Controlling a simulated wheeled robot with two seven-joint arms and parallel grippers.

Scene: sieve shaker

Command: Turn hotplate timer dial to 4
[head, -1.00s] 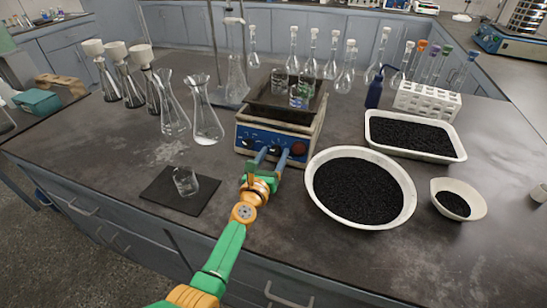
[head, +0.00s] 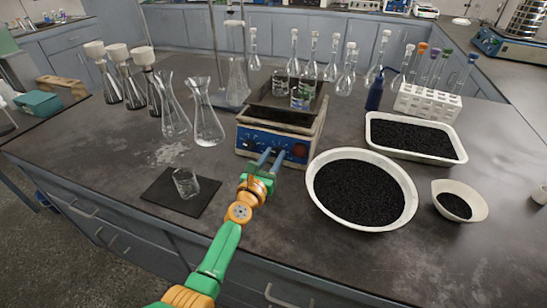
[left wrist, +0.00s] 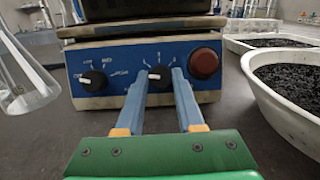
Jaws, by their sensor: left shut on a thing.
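The hotplate (head: 262,139) stands on the bench with its blue front panel facing me. It also shows in the left wrist view (left wrist: 120,70). The panel carries a black dial at left (left wrist: 93,80), a black dial in the middle (left wrist: 160,77) with markings around it, and a round red button (left wrist: 204,63) at right. My left gripper (head: 271,154) is shut on the middle dial, one blue finger on each side of it, as the left wrist view (left wrist: 160,84) shows. The fingers partly cover the markings; the dial's setting is too small to read. My right gripper is out of view.
Glass beakers (head: 301,97) stand on the hotplate top. A white bowl of black grains (head: 409,208) is close at its right, a white tray (head: 458,152) behind that. Flasks (head: 207,126) stand at left. A dark mat (head: 155,191) holds a small beaker (head: 185,184).

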